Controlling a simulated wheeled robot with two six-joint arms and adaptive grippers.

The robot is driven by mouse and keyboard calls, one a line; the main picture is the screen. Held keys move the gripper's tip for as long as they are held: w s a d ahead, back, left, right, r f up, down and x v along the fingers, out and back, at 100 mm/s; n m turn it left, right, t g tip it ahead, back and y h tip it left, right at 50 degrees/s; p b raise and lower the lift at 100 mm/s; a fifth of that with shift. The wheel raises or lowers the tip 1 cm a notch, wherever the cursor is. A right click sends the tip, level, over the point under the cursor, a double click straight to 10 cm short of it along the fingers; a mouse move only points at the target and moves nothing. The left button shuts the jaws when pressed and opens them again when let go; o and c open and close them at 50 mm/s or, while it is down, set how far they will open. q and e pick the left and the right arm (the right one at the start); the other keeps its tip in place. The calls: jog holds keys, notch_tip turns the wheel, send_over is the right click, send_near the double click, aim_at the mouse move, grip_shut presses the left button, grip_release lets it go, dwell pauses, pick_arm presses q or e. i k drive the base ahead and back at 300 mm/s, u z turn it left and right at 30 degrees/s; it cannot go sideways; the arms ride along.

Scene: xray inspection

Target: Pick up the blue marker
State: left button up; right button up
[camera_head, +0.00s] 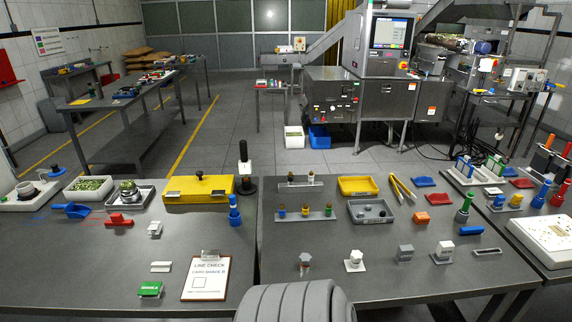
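A short blue cylinder (471,231), which looks like the blue marker, lies on its side on the right-hand grey table (330,268), left of the small grey slotted block (487,251). It is small, so its details are unclear. An upright blue bottle-like object (235,212) stands near the right edge of the left-hand table (60,270). Neither of my grippers shows in the head view, so nothing is seen touching the blue cylinder.
A yellow case (198,190) and a clipboard (205,279) are on the left-hand table. A narrow gap separates the two front tables.

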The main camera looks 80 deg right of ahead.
aim_at(231, 198)
jog(key=z, duration=2.65)
